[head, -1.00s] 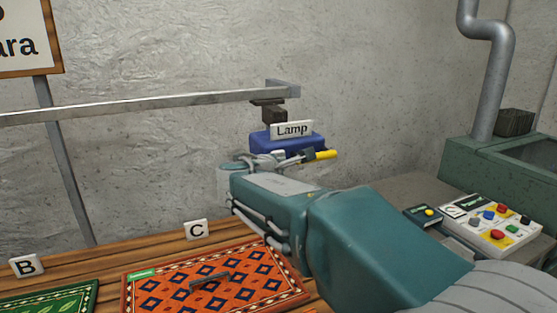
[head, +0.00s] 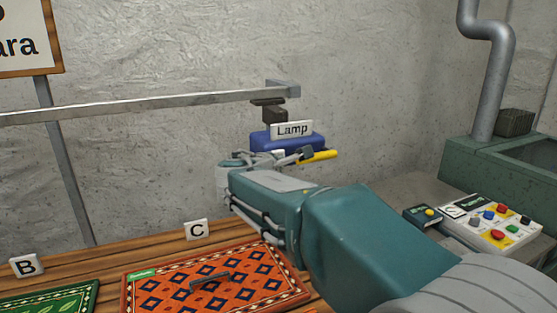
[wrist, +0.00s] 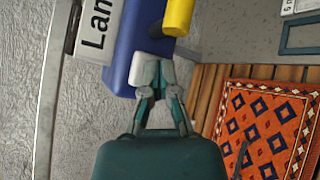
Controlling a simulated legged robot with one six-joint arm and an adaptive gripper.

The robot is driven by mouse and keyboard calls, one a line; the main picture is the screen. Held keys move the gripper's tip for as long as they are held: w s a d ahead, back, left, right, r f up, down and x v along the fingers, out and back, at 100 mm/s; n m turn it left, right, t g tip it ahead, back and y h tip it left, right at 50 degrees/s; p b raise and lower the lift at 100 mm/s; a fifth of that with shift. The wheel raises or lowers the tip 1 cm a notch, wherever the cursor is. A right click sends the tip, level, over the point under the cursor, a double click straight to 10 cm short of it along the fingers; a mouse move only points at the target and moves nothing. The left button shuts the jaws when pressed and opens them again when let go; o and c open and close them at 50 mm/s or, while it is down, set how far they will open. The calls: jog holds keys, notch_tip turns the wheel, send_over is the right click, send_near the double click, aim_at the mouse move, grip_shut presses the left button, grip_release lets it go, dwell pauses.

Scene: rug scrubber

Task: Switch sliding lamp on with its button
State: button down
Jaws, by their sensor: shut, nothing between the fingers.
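The lamp (head: 272,141) is a blue box with a white "Lamp" sign (head: 292,130), hung from the end of a metal rail. A yellow cylinder (head: 318,157) sticks out from its lower right. In the wrist view the blue lamp body (wrist: 126,45) has a pale block (wrist: 146,69) at its lower edge, which looks like the button. My gripper (wrist: 158,82) is shut and empty, its fingertips at or right in front of this block. I cannot tell whether they touch it. In the head view my gripper (head: 275,158) partly hides the lamp's underside.
The metal rail (head: 150,102) runs left along the concrete wall. Below, a wooden table holds an orange patterned rug (head: 165,292) and a "C" sign (head: 196,229). A control panel with several coloured buttons (head: 488,221) stands at right.

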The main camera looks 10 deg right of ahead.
jog(key=shift+s+d, duration=0.2)
jog(key=shift+s, duration=0.5)
jog(key=s+d, duration=0.1)
jog(key=s, duration=0.5)
dwell(0.5)
jog(key=shift+d, duration=0.15)
jog(key=s+d+f+m+g+y, duration=0.1)
jog(key=s+d+f+m+g, duration=0.2)
jog(key=s+f+m, duration=0.3)
jog(key=s+d+f+m+g+y, duration=0.2)
jog(key=s+f+m+g, duration=0.15)
jog(key=s, duration=0.45)
jog(key=s+a+f+m+y, duration=0.5)
jog(key=s+f+m, duration=0.2)
jog(key=s, duration=0.4)
jog(key=shift+s+a+m+g, duration=0.15)
jog(key=shift+s+m+g, duration=0.25)
jog(key=shift+m, duration=0.25)
